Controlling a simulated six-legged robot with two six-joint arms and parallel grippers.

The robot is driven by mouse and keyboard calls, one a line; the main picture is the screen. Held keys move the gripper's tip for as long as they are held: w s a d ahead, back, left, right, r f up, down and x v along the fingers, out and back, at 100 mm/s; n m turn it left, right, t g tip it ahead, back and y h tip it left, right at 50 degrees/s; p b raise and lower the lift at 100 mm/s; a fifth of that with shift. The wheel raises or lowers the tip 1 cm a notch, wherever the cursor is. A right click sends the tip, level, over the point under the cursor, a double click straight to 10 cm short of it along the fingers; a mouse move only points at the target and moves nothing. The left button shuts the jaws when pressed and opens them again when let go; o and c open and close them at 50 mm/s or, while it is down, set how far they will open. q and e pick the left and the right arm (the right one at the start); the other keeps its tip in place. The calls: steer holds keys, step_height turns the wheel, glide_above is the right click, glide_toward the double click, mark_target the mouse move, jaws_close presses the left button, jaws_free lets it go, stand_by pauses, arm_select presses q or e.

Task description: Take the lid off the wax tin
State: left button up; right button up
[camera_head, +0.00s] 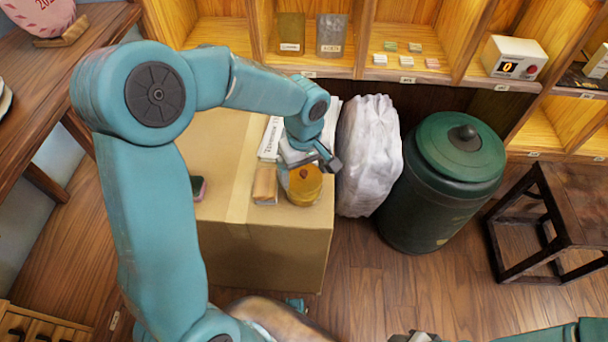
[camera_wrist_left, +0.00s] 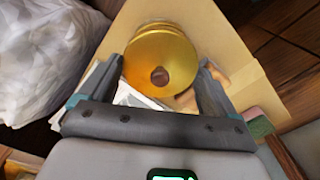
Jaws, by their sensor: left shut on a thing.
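The round gold wax tin (camera_head: 304,192) stands near the right front edge of a cardboard box. Its gold lid (camera_wrist_left: 160,55) with a small dark knob (camera_wrist_left: 159,76) faces my left wrist camera. My left gripper (camera_head: 308,170) is over the tin, its fingers on opposite sides of the lid, shut on it. I cannot tell whether the lid is lifted off the tin. A dark end, probably of my right gripper (camera_head: 415,338), shows cut off at the bottom edge of the head view; its jaws cannot be made out.
On the cardboard box (camera_head: 222,235), a tan block (camera_head: 265,184) lies beside the tin, with white packages (camera_head: 271,138) behind. A pale sack (camera_head: 369,150) and a green lidded bin (camera_head: 440,195) stand to the right. Shelves line the back. A dark stool (camera_head: 548,205) stands far right.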

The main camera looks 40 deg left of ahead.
arm_select(q)
step_height(320, 180, up, 20)
steer(key=w+a+n+p, duration=0.1)
steer(key=w+n+p, duration=0.1)
steer(key=n+p, duration=0.35)
steer(key=n, duration=1.1)
glide_above(216, 137)
step_height(216, 137, down, 6)
step_height(216, 137, down, 15)
steer(key=shift+s+r+b, duration=0.1)
steer(key=shift+r+b, duration=0.1)
steer(key=shift+b, duration=0.65)
step_height(216, 137, down, 5)
steer(key=shift+f, duration=0.1)
